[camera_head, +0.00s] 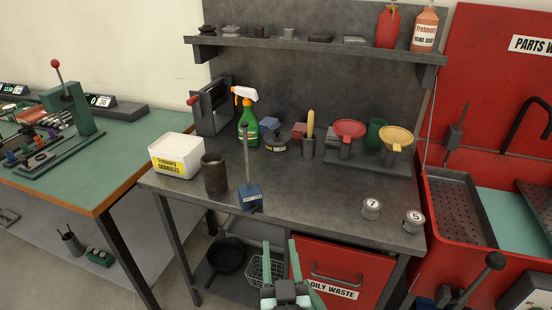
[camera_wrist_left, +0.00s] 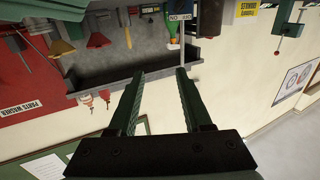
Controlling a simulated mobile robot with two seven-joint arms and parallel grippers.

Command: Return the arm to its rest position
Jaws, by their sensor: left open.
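My left gripper (camera_head: 281,246) is at the bottom centre of the head view, in front of the dark metal workbench (camera_head: 310,205). Its two green fingers are spread apart and point away from me. In the left wrist view the same gripper (camera_wrist_left: 158,73) is open, with nothing between its fingers. That view shows the bench area upside down behind the fingers. My right gripper is in neither view.
The bench holds a white granules tub (camera_head: 177,156), a brown cup (camera_head: 214,173), a blue-based stand (camera_head: 250,196), a green spray bottle (camera_head: 248,125) and two small tins (camera_head: 371,208). A red oily waste bin (camera_head: 342,268) stands below. A red parts washer (camera_head: 463,190) is right.

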